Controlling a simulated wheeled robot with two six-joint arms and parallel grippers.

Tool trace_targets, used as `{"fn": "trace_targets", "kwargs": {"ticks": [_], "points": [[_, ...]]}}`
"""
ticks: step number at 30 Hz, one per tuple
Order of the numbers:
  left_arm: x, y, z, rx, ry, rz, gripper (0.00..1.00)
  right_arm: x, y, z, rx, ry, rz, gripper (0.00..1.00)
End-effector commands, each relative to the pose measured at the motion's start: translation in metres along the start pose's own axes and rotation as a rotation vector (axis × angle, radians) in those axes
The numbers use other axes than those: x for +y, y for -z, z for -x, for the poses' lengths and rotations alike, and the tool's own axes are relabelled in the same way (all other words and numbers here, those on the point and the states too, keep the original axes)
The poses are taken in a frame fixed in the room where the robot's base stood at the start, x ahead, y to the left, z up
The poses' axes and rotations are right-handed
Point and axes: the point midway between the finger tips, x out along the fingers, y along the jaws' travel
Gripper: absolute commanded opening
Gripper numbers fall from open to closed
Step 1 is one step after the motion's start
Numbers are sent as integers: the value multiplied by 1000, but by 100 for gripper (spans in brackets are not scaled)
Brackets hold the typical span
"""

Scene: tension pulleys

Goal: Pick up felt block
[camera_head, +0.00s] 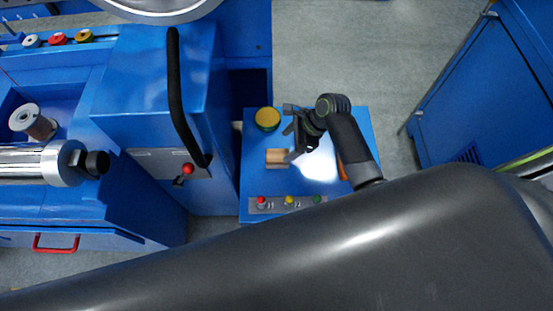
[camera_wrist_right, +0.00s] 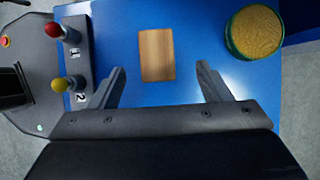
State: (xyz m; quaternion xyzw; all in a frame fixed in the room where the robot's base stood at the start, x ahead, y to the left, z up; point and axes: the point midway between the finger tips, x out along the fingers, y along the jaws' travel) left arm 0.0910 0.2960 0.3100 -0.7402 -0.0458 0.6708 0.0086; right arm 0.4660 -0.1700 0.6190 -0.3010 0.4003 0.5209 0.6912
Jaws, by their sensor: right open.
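The felt block (camera_head: 277,158) appears to be the small tan, streaked rectangular block lying on the blue table top. It also shows in the right wrist view (camera_wrist_right: 157,55), top centre, with its whole upper face clear. My right gripper (camera_head: 291,143) is open and empty, just to the right of the block in the head view. In the right wrist view the two spread fingers (camera_wrist_right: 160,78) point toward the block, which lies beyond the fingertips and between their lines. Contact with the block does not show. My left gripper is not in view.
A round yellow-topped, green-sided piece (camera_head: 267,118) stands close to the block. A control strip with red, yellow and green knobs (camera_head: 288,203) runs along the table's front edge. A blue machine with a black curved handle (camera_head: 174,95) stands left. A blue cabinet (camera_head: 480,85) stands right.

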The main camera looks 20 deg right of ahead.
Motion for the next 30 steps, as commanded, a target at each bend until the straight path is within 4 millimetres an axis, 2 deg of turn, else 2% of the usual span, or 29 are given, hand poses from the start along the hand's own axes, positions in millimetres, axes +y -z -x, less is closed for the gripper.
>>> {"fn": "trace_targets", "kwargs": {"ticks": [1, 3, 13, 21, 30], "points": [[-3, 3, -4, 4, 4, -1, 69, 0, 1, -14, -1, -3, -3, 71], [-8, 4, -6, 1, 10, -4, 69, 1, 1, -26, -1, -3, -1, 71], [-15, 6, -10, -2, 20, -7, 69, 1, 2, -53, 1, 0, 0, 71], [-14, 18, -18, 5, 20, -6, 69, 5, 5, -91, 1, 0, 0, 71], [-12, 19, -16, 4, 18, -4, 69, 5, 4, -96, 2, 1, 1, 71]]}}
